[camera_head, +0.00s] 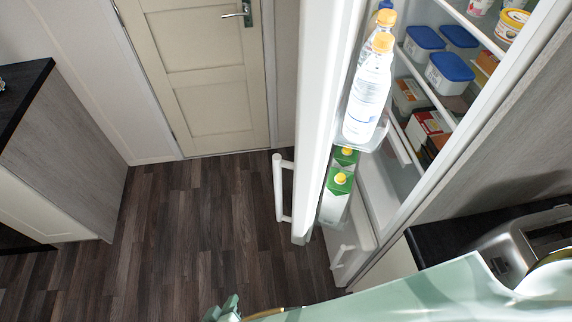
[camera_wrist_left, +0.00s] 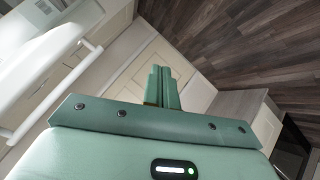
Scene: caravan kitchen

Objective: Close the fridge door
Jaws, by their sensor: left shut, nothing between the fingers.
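The white fridge door (camera_head: 318,130) stands open in the head view, its inner side with the door shelves turned to the right. Its long white handle (camera_head: 279,188) is on the outer left side. The open fridge interior (camera_head: 378,182) shows to the right of the door. My left gripper (camera_head: 222,308) is at the bottom edge of the head view, nearer to me than the handle and apart from the door. In the wrist view, the left gripper (camera_wrist_left: 161,78) is shut and empty, with the fridge door handle (camera_wrist_left: 55,92) to its left. My right gripper is not in view.
Bottles (camera_head: 370,92) and green cartons (camera_head: 338,190) stand in the door shelves. A toaster (camera_head: 520,240) sits on the dark right counter. A cabinet (camera_head: 75,150) stands left; the wooden floor (camera_head: 190,230) between is clear.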

